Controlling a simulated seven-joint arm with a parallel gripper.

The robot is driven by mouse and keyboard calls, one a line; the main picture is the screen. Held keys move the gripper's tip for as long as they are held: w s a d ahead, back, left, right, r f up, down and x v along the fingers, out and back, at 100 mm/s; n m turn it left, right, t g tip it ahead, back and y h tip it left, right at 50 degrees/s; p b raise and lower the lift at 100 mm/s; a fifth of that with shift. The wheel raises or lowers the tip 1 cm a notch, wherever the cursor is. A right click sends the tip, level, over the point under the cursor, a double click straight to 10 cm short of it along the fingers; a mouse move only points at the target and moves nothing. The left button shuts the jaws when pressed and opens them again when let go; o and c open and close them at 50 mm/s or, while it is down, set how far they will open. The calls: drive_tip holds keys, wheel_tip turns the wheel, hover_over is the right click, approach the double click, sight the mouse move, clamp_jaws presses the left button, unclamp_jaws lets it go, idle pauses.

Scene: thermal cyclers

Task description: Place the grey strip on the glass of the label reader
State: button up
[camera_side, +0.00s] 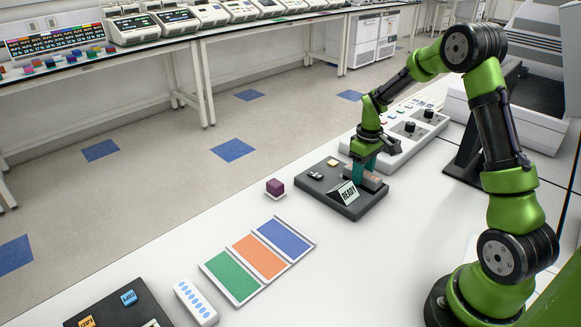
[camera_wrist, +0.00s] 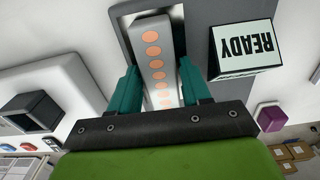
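The grey strip (camera_wrist: 152,52) with a row of orange dots lies between the two teal fingers of my gripper (camera_wrist: 160,72) in the wrist view. In the side view my gripper (camera_side: 364,168) is down at the label reader (camera_side: 332,198), a dark box with a READY sign (camera_side: 346,193). The strip is over or on the reader's top at its right part. The fingers flank the strip closely; whether they press on it cannot be told.
A purple cube (camera_side: 275,187) stands left of the reader. Green, orange and blue panels (camera_side: 257,257) and a white strip with blue dots (camera_side: 195,302) lie nearer the front. A light grey box with black knobs (camera_side: 402,141) stands close behind my gripper.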

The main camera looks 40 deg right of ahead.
drive_tip(key=shift+o, duration=1.1)
wheel_tip(320, 180, up, 12)
drive_tip(key=s+a+r+m+t, duration=0.1)
drive_tip(key=s+a+r+t, duration=0.2)
drive_tip(key=a, duration=0.4)
drive_tip(key=s+a+r+m+t, duration=0.1)
drive_tip(key=s+a+r, duration=0.2)
drive_tip(key=a+r, duration=0.3)
drive_tip(key=s+a+m+t+y, duration=0.2)
drive_tip(key=s+a+t, duration=0.1)
drive_tip(key=s+a, duration=0.6)
drive_tip(key=shift+s+a, duration=0.15)
drive_tip(key=shift+s, duration=0.15)
